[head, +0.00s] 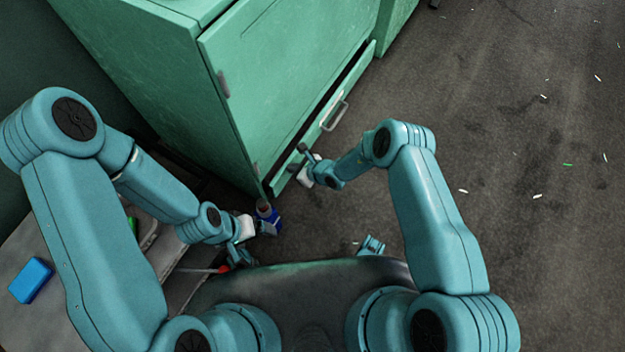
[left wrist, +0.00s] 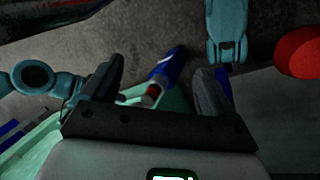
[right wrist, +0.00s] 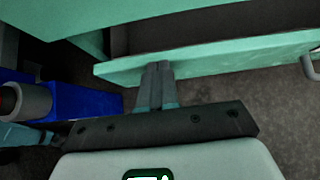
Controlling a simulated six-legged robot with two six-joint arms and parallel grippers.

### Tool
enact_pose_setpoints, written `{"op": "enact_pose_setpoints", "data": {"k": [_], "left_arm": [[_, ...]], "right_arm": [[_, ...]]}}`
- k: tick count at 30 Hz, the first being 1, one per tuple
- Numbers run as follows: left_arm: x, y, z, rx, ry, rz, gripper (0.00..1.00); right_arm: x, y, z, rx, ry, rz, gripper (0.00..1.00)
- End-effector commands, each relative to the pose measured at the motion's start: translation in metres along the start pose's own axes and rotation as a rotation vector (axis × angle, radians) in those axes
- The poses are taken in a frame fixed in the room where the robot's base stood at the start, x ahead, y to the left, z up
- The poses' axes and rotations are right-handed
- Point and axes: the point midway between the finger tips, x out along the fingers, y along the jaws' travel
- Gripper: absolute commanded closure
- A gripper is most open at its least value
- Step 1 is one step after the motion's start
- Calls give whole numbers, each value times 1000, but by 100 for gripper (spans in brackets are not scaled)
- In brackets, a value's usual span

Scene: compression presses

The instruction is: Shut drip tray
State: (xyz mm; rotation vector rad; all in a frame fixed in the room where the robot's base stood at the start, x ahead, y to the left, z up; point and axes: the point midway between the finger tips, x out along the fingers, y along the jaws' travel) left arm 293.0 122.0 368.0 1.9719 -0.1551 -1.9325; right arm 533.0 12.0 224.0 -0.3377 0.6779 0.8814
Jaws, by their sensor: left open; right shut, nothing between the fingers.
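The drip tray (head: 285,178) is a low green drawer at the foot of the green press cabinet (head: 290,75). It stands slightly open, with a dark gap behind its front panel. Its metal handle (head: 335,115) is near the middle of the panel. My right gripper (head: 303,150) is shut and empty at the panel's near end. In the right wrist view its fingers (right wrist: 158,68) overlap the tray's front panel (right wrist: 220,60); I cannot tell whether they touch it. My left gripper (head: 270,229) is open and empty, low and left of the tray; it also shows in the left wrist view (left wrist: 155,82).
A blue object with a grey cylinder (head: 264,208) stands by the cabinet's near corner, close to my left gripper. A grey surface at lower left holds a blue block (head: 31,280). A red round thing (left wrist: 298,52) is near my left wrist. Floor right is open, with scattered slivers.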

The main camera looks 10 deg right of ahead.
Motion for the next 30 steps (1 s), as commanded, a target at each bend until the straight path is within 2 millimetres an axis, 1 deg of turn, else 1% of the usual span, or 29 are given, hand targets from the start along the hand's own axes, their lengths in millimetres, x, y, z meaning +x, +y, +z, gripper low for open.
{"op": "enact_pose_setpoints", "data": {"k": [1, 3, 6, 12, 25, 28, 30], "left_arm": [[9, -4, -2, -4, 4, 0, 12], [13, -7, -3, -8, 8, -1, 12], [17, -9, -5, -13, 13, -1, 12], [20, -11, -7, -17, 17, -2, 12], [19, -11, -6, -16, 16, -2, 12], [14, -9, -6, -14, 14, -2, 12], [7, -5, -4, -10, 10, -1, 12]], "right_arm": [[11, 0, 4, -5, -1, 0, 100], [19, 0, 12, -4, -1, 0, 100], [28, 0, 21, -2, -1, 0, 100], [36, 0, 31, -1, 1, 0, 100], [37, 0, 38, -4, -10, -2, 100], [30, -1, 40, -3, -9, -2, 100], [19, -1, 41, -1, -7, -2, 100]]}}
